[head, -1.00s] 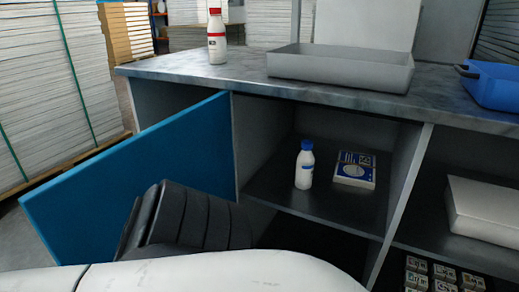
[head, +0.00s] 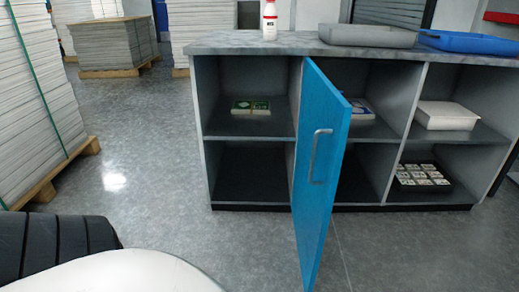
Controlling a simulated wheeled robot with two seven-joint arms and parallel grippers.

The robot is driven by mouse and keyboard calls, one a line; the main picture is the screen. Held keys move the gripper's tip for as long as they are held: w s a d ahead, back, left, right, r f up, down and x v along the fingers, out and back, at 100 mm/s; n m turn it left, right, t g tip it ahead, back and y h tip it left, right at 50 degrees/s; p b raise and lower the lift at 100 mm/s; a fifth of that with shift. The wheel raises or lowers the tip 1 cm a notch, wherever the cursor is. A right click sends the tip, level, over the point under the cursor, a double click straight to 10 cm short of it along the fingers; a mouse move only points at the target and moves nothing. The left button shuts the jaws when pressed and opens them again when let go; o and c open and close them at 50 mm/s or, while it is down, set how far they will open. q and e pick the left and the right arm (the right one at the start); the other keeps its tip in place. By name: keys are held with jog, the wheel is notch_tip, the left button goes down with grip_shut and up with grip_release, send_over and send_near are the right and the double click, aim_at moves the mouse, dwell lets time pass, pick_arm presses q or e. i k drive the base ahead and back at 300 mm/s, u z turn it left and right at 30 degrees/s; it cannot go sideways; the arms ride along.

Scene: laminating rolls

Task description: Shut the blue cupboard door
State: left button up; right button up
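The blue cupboard door (head: 328,170) stands open, jutting from the divider between the left and middle bays of the grey cupboard (head: 203,150) towards me. Its face with the grey bar handle (head: 318,155) is in view. The door hides part of the middle bay. Neither gripper is in view. Only a black ribbed part and a white part of my own body show at the lower left, apart from the door.
Pallets of stacked sheets (head: 45,90) stand at the left. A red-capped bottle (head: 269,20), grey tray (head: 368,36) and blue tray (head: 470,43) are on the counter. A green box (head: 251,107) and white bin (head: 446,115) sit inside. The floor before the cupboard is clear.

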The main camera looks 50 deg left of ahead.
aim_at(325, 115)
jog(key=z, duration=0.1)
jog(key=k, duration=0.15)
jog(key=u, duration=1.35)
jog(key=i, duration=1)
jog(key=z, duration=1.65)
jog(key=k, duration=0.75)
jog(key=u, duration=0.65)
